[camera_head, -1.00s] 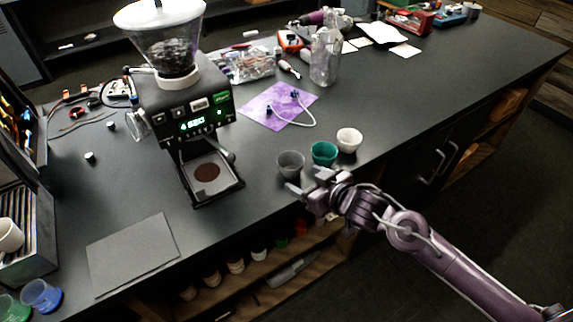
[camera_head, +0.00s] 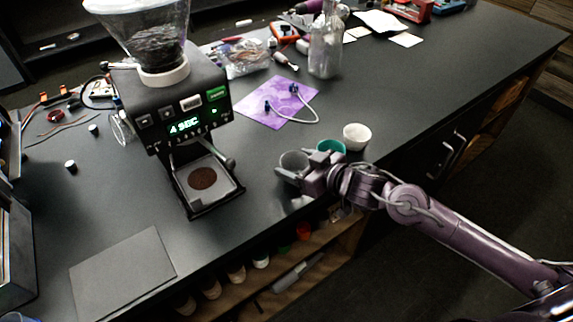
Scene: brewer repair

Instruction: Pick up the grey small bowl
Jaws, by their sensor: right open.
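The grey small bowl (camera_head: 293,160) stands on the dark counter, right of the coffee grinder, in the head view. My right gripper (camera_head: 291,175) is open at the bowl's near side, its fingers covering the lower part of the bowl. I cannot tell whether a finger touches the bowl or lies inside its rim. A teal bowl (camera_head: 331,146) stands just behind the gripper, partly hidden by it. A white bowl (camera_head: 357,136) stands to its right. My left gripper is not in view.
The coffee grinder (camera_head: 172,95) stands left, with brown grounds in its tray (camera_head: 203,179). A purple cloth (camera_head: 276,107) with a cable lies behind the bowls. A glass bottle (camera_head: 325,52) stands farther back. A grey mat (camera_head: 124,273) lies at front left. The counter right of the bowls is clear.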

